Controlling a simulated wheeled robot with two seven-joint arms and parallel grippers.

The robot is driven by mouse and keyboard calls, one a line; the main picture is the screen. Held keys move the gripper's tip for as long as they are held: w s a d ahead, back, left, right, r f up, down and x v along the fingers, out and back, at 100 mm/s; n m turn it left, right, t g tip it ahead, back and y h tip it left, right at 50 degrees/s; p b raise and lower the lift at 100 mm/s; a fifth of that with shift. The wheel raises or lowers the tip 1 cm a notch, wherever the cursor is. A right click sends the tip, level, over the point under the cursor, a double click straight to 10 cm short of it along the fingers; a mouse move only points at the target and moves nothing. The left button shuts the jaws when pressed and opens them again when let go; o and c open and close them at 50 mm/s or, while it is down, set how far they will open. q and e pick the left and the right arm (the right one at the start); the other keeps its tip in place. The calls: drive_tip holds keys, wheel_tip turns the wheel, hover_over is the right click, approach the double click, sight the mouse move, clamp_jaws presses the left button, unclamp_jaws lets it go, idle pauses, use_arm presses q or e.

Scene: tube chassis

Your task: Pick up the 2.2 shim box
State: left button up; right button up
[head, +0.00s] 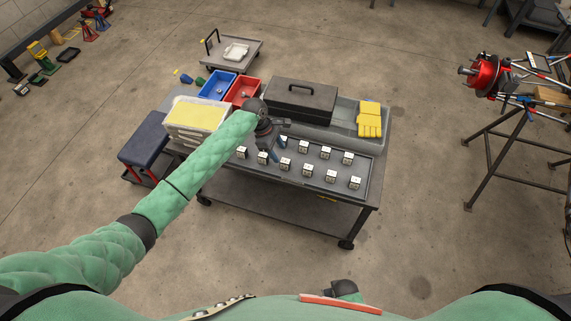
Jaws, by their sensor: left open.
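Several small white shim boxes with dark markings stand in rows on a grey tray (345,165) on the workbench. Their labels are too small to read, so I cannot tell which is the 2.2 shim box. One box (285,163) stands just right of and in front of my left gripper (272,151). My left gripper is open above the left part of the tray, with its fingers pointing down. The gripper and arm hide some of the tray's left side. I cannot tell whether a box is between the fingers.
Behind the tray are a dark grey toolbox (300,101) and yellow gloves (369,119). Blue (218,86) and red (243,93) bins and a yellow-topped container (197,116) stand at the left. A pipe stand (490,130) is at right. Floor in front is clear.

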sight(284, 160)
use_arm(q)
drive_tip(key=shift+p+x, duration=0.4)
drive_tip(key=shift+x, duration=0.85)
drive_tip(key=p+x, duration=0.2)
drive_tip(key=x, duration=0.2)
drive_tip(key=shift+d, duration=0.15)
drive_tip(key=shift+d+f, duration=0.15)
drive_tip(key=shift+f, duration=0.35)
drive_tip(key=c, duration=0.9)
drive_tip(key=shift+c, duration=0.9)
use_arm(e)
wheel_tip(284, 160, down, 6)
drive_tip(key=s+d, duration=0.2)
drive_tip(key=shift+s+d, duration=0.15)
